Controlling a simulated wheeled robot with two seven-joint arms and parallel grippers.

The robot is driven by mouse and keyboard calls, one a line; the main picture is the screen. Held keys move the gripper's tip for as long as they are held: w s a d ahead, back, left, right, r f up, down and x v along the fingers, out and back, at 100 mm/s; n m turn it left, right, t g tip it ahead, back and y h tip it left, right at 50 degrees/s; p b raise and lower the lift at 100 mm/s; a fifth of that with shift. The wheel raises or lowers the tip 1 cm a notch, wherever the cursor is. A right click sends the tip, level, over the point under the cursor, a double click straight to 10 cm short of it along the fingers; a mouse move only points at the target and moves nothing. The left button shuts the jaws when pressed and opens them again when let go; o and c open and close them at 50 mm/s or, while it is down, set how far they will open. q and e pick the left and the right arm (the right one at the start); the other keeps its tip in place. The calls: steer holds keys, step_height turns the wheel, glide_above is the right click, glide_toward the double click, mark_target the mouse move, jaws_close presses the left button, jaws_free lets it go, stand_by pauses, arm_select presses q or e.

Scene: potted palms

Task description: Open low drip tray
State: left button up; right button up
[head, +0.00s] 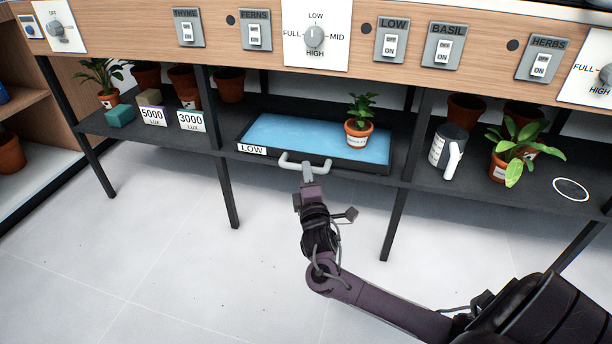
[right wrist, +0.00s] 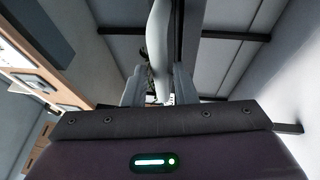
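The low drip tray (head: 243,139) is a dark shallow tray with a blue inside and a "LOW" label at its front left. It sits on the dark shelf, with a pale grey bar handle (head: 323,165) at its front. My right gripper (head: 307,172) is at this handle, left of its middle. In the right wrist view, the pale handle (right wrist: 158,45) runs between the two fingers, which look closed on it; the exact contact is small. A potted plant (head: 359,131) stands in the tray's right part. My left gripper is not in view.
Lux cards (head: 191,120) and a teal block (head: 120,116) stand left of the tray. A switch panel (head: 353,60) runs above. The floor in front is clear.

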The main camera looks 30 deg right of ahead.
steer(key=shift+b+x, duration=0.4)
steer(key=shift+x, duration=0.95)
jaws_close()
steer(key=shift+s, duration=0.1)
